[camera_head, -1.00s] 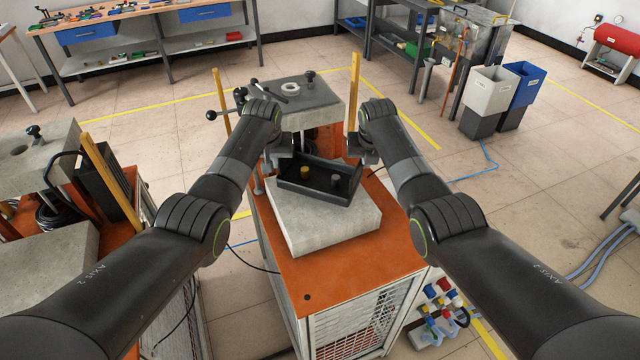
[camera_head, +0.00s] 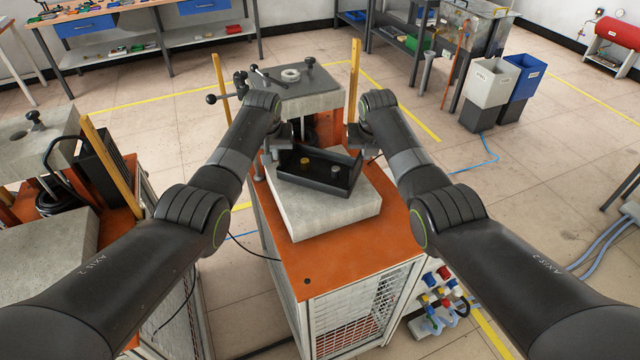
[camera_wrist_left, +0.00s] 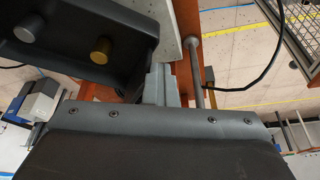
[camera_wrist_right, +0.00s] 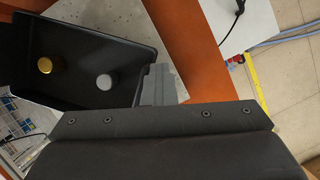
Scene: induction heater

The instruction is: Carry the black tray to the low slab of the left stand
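The black tray (camera_head: 310,188) is an open box holding a brass cylinder (camera_head: 305,160) and a grey cylinder (camera_head: 335,168). It is at the back of the low slab (camera_head: 325,218) of the middle stand; whether it rests there or hovers just above is unclear. My left gripper (camera_head: 276,150) is at the tray's left end, its fingers (camera_wrist_left: 162,85) closed at the wall. My right gripper (camera_head: 357,145) is at the right end, its fingers (camera_wrist_right: 157,85) likewise closed at the wall. The left stand's low slab (camera_head: 45,245) is bare where visible; my left arm covers part of it.
Orange posts (camera_head: 355,90) and a raised slab (camera_head: 300,90) stand behind the tray. The left stand has its own raised slab (camera_head: 30,145), an orange post (camera_head: 110,165) and a black box. A floor gap with a black cable separates the stands.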

